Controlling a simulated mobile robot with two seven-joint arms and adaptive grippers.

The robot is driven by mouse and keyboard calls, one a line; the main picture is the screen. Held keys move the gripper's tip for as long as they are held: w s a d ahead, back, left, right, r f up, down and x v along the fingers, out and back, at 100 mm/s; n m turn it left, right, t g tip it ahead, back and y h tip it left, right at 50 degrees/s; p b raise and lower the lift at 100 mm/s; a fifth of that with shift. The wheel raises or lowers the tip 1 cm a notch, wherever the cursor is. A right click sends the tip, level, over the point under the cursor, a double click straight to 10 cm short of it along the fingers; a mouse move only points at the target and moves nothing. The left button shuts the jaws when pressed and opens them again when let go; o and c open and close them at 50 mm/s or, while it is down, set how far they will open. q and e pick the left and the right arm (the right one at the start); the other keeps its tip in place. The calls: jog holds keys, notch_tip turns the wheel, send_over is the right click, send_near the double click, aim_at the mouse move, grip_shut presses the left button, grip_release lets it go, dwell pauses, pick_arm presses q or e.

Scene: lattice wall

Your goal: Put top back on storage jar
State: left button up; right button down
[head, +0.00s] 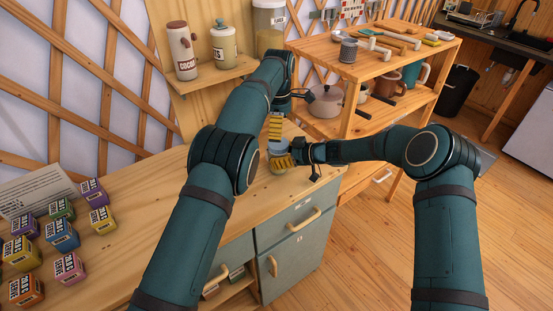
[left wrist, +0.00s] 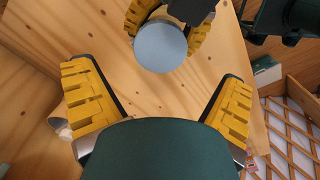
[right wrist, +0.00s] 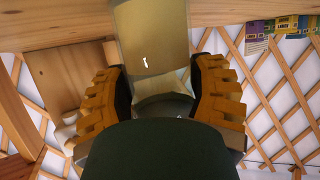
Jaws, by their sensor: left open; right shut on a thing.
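The storage jar (right wrist: 150,50) shows in the right wrist view as a beige, partly see-through cylinder with a small white mark. It is between the yellow fingers of my right gripper (head: 284,162), which is shut on it over the wooden counter. A flat pale blue-grey round top (left wrist: 160,46) shows at the jar's upper end in the left wrist view. It looks to lie on the jar, but whether it is fully seated cannot be told. My left gripper (head: 277,128) is open and empty, just above it, with its fingers wide apart. The arms hide part of the jar.
The counter (head: 130,190) has several small coloured boxes (head: 62,235) at its left. Canisters (head: 183,50) stand on a wall shelf (head: 215,75) behind my left arm. A wooden rack (head: 375,68) with a pot (head: 325,102) stands at the right. The counter's middle is clear.

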aim_at(278, 144)
pick_arm(q)
notch_tip(278, 144, down, 7)
jog(key=shift+r, duration=0.2)
dwell(0.3)
jog(key=c, duration=1.3)
jog(key=m, duration=0.7)
jog(key=o, duration=1.4)
jog(key=shift+c, duration=0.2)
jog(key=shift+r, duration=0.1)
